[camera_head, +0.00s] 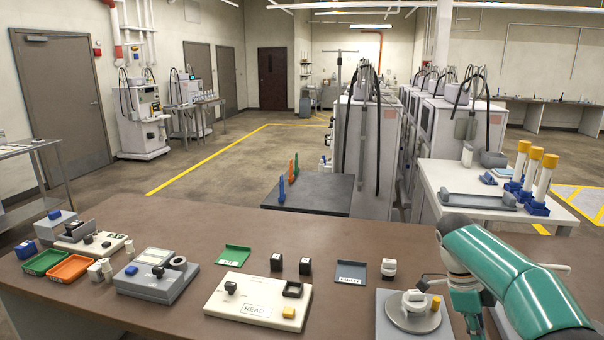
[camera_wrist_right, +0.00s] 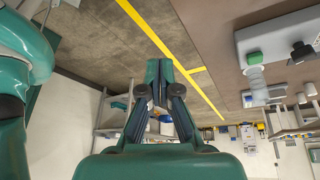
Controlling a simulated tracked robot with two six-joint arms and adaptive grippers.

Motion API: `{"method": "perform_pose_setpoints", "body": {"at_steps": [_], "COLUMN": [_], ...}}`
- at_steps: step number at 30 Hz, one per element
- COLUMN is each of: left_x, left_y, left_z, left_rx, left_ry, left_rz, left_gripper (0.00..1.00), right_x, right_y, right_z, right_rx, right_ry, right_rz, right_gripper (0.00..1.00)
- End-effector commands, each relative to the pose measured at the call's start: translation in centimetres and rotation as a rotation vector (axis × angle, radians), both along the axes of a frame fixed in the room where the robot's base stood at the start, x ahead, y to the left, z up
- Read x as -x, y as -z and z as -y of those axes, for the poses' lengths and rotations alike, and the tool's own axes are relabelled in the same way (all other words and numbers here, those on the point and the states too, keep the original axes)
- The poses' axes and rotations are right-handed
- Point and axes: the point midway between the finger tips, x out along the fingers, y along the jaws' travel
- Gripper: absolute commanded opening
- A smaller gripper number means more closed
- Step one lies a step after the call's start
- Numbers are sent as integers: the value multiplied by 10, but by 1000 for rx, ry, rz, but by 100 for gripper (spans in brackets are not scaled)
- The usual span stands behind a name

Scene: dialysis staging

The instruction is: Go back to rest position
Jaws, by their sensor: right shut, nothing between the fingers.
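My right arm reaches in from the right in the head view, over the right end of the brown workbench (camera_head: 330,240). Its teal links bend down near the bench's front right corner, and I cannot make out its fingertips there. In the right wrist view my right gripper (camera_wrist_right: 160,90) shows its two dark fingers close together, shut and empty. It points out over bare floor with a yellow line. My left gripper and left arm are not in view.
A round grey device (camera_head: 408,322) stands beside my right arm. A white READ panel (camera_head: 225,304), a grey meter (camera_head: 150,290), a green tray (camera_head: 235,258) and a grey tray (camera_head: 351,271) are on the bench. A white table (camera_head: 440,176) with yellow-capped tubes stands behind.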

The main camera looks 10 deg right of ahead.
Motion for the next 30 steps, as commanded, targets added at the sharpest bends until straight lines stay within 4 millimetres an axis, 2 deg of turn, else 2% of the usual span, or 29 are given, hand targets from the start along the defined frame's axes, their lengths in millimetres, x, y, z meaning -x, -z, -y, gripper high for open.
{"method": "perform_pose_setpoints", "body": {"at_steps": [5,11,17,20,21,24,27,30], "left_x": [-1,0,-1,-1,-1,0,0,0], "left_y": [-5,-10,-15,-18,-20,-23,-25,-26], "left_z": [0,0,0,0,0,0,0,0], "left_rx": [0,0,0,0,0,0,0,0], "left_ry": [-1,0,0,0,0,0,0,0], "left_rz": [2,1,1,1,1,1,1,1], "left_gripper": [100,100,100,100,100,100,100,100], "right_x": [19,37,68,100,116,160,199,229], "right_y": [37,90,162,208,227,264,287,300], "right_z": [-15,-42,-89,-127,-146,-193,-232,-261], "right_rx": [-40,-128,-329,-506,-588,-790,-936,-1008], "right_ry": [-38,-131,-347,-528,-613,-836,-1056,-1281], "right_rz": [-132,-226,-297,-310,-302,-242,-136,-5], "right_gripper": [0,0,0,0,0,0,0,0]}}
